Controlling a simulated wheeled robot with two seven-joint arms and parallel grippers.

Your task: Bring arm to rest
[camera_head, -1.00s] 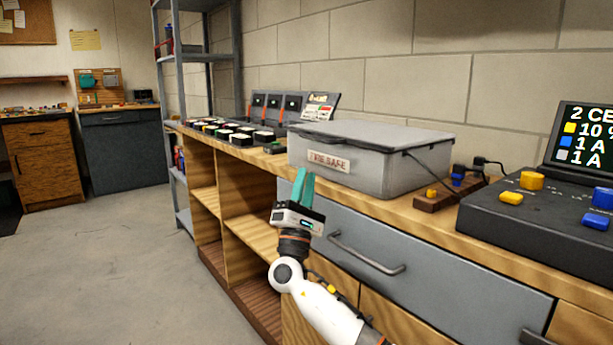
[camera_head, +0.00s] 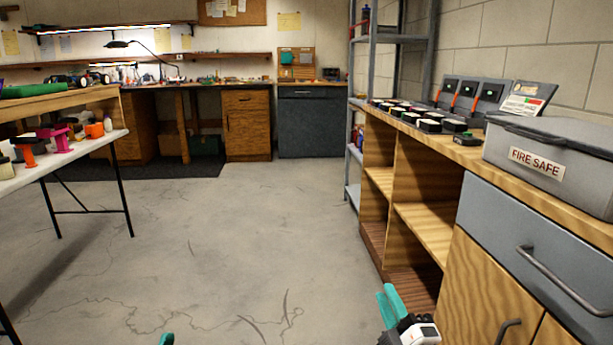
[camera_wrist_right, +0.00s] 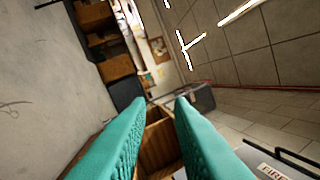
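My right gripper (camera_head: 391,298) shows at the bottom of the head view, low in front of the wooden workbench (camera_head: 427,228). In the right wrist view its two teal fingers (camera_wrist_right: 160,102) stand apart with nothing between them. Only a teal fingertip of my left gripper (camera_head: 167,340) shows at the bottom edge of the head view. The rest of it is out of frame, so its opening cannot be told.
A grey fire safe (camera_head: 590,150) and several battery packs (camera_head: 427,123) sit on the workbench at right. A drawer handle (camera_head: 560,281) sticks out from its front. A white folding table (camera_head: 90,152) stands at left. The concrete floor (camera_head: 240,240) between is clear.

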